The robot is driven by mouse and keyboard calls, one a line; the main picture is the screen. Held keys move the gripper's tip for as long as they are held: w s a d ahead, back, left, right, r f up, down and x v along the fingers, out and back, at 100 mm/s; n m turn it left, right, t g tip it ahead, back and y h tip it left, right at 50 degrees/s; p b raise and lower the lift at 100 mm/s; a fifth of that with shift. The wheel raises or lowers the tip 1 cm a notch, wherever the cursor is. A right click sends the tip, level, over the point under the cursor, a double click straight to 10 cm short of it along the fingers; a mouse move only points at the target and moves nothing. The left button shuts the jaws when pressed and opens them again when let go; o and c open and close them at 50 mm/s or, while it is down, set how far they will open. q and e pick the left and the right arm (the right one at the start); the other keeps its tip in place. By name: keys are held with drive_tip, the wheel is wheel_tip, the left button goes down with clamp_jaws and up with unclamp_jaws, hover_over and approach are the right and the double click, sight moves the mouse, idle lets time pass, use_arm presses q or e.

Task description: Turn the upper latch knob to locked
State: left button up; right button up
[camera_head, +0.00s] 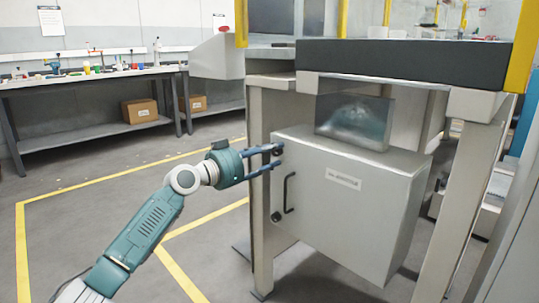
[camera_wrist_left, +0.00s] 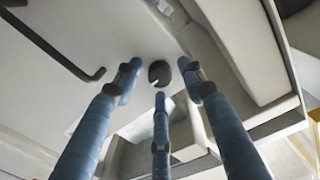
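A grey cabinet (camera_head: 345,215) stands under the workbench, with its door facing left. The upper latch knob (camera_head: 278,152) is a small dark round knob near the door's top; in the left wrist view the knob (camera_wrist_left: 159,73) has a pale mark on it. My left gripper (camera_head: 275,157) reaches in from the left with its blue fingers at the upper knob. In the left wrist view its three fingers are spread around the knob, with gaps visible between fingers and knob. Whether the fingertips touch the door is unclear. My right gripper is in neither view.
A dark bar handle (camera_head: 289,192) sits below the upper knob, and a lower knob (camera_head: 276,217) below that. A bench leg (camera_head: 258,190) rises close by the door. A clear box (camera_head: 355,122) stands on the cabinet. Open floor (camera_head: 100,215) lies to the left.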

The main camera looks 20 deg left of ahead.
use_arm(q)
clamp_jaws()
